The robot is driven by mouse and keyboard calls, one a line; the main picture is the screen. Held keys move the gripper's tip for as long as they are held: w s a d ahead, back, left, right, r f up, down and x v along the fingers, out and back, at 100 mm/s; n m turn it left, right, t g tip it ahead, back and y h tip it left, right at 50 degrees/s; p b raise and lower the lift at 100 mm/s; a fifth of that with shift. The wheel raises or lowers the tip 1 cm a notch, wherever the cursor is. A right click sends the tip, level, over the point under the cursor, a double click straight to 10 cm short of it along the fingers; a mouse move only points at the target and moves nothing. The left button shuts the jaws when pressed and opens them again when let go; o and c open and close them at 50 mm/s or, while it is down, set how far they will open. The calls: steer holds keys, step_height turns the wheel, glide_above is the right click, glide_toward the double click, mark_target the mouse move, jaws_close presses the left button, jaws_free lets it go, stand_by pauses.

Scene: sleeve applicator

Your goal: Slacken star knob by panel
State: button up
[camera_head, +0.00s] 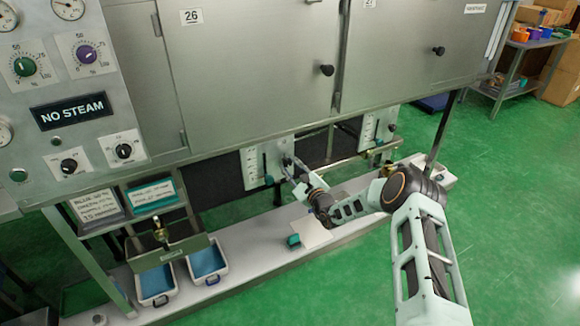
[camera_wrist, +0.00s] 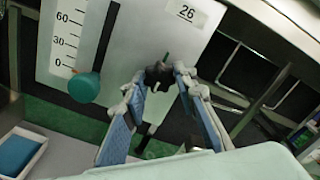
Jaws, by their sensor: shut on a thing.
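The black star knob (camera_wrist: 157,72) stands on a pale scale panel (camera_wrist: 130,25) marked 26, with a 60-30-0 scale. My gripper (camera_wrist: 160,84) has its two blue-padded fingers on either side of the knob and is shut on it. The knob's lower part is partly hidden between the fingertips. In the head view my gripper (camera_head: 290,165) reaches the panel (camera_head: 251,168) below the steel cabinet; the knob itself is too small and covered to make out there. A round teal handle (camera_wrist: 84,87) sits at the panel's dark slot, left of my fingers and apart from them.
A second scale panel (camera_head: 370,128) hangs to the right. Below lies a white ledge (camera_head: 260,240) with a small teal block (camera_head: 293,241) and blue-lined trays (camera_head: 207,262). Cabinet doors (camera_head: 245,60) overhang the panel. Green floor to the right is open.

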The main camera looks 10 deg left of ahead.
steer(key=o, duration=1.2)
steer(key=shift+c, duration=0.2)
steer(key=v, duration=1.2)
